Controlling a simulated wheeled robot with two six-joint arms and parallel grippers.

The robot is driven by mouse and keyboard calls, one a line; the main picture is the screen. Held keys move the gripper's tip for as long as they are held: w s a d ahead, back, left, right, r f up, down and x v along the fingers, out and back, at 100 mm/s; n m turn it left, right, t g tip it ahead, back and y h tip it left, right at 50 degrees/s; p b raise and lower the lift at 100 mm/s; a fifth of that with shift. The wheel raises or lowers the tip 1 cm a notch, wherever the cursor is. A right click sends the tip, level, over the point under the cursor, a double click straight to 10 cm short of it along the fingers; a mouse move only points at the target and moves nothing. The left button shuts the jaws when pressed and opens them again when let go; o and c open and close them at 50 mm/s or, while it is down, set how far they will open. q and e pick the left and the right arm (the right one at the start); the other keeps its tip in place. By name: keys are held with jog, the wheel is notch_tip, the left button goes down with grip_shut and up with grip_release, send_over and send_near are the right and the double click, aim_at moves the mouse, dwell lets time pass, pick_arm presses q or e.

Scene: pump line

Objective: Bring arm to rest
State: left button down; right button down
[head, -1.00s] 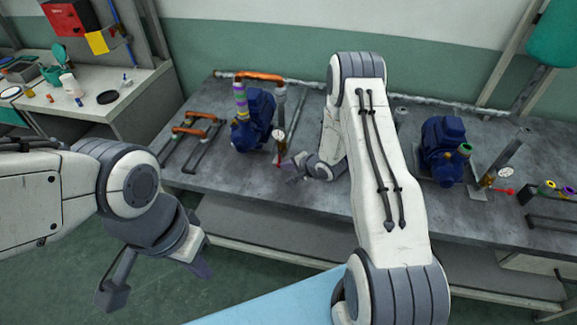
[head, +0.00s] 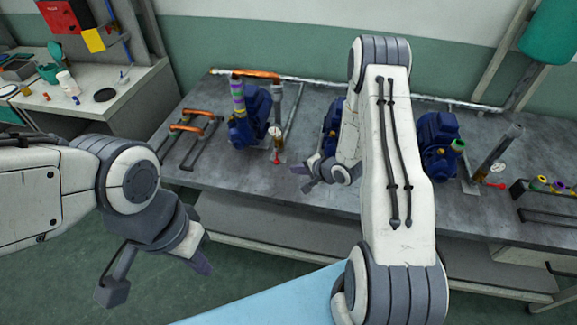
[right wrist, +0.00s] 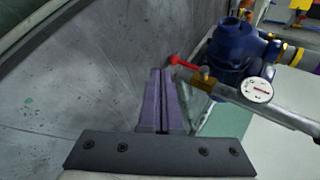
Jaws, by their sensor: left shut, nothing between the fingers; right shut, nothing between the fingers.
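My right arm reaches over the bench in the head view. Its gripper (head: 309,186) is just above the bench top, right of the left blue pump (head: 243,127). In the right wrist view its two purple fingers (right wrist: 161,75) lie together with nothing between them. Past their tips are a red valve lever (right wrist: 183,63), a gauge (right wrist: 257,90) and a blue pump body (right wrist: 230,50), apart from the fingers. My left gripper (head: 201,264) is shut and empty in front of the bench, over the floor.
The grey bench (head: 240,185) bears another blue pump (head: 436,140) at the right and one partly hidden behind my right arm. Handled frames (head: 185,138) lie at the left, a rack (head: 548,205) at the right. A side table (head: 110,112) stands far left.

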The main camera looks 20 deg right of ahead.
jog(key=v, duration=0.3)
jog(key=d+v, duration=0.1)
jog(key=v, duration=0.1)
jog(key=shift+s+d+f, duration=0.15)
jog(key=shift+s+f, duration=0.05)
jog(key=shift+s, duration=0.2)
jog(key=s+a+r+n+g+h, duration=0.3)
jog(key=a+r+n+g, duration=0.1)
jog(key=a+r+n, duration=0.75)
jog(key=s+a+r+n+g, duration=0.1)
jog(key=s+a+r+n, duration=0.2)
jog(key=s, duration=0.5)
jog(key=s+a+r+n+g, duration=0.2)
jog(key=s+a+r+n, duration=0.1)
jog(key=s, duration=0.5)
jog(key=s+a+r+n+g, duration=0.2)
jog(key=s+a+r+n, duration=0.1)
jog(key=s, duration=0.5)
jog(key=shift+s+a+r, duration=0.35)
jog(key=shift+a+r, duration=0.2)
jog(key=shift+a, duration=0.35)
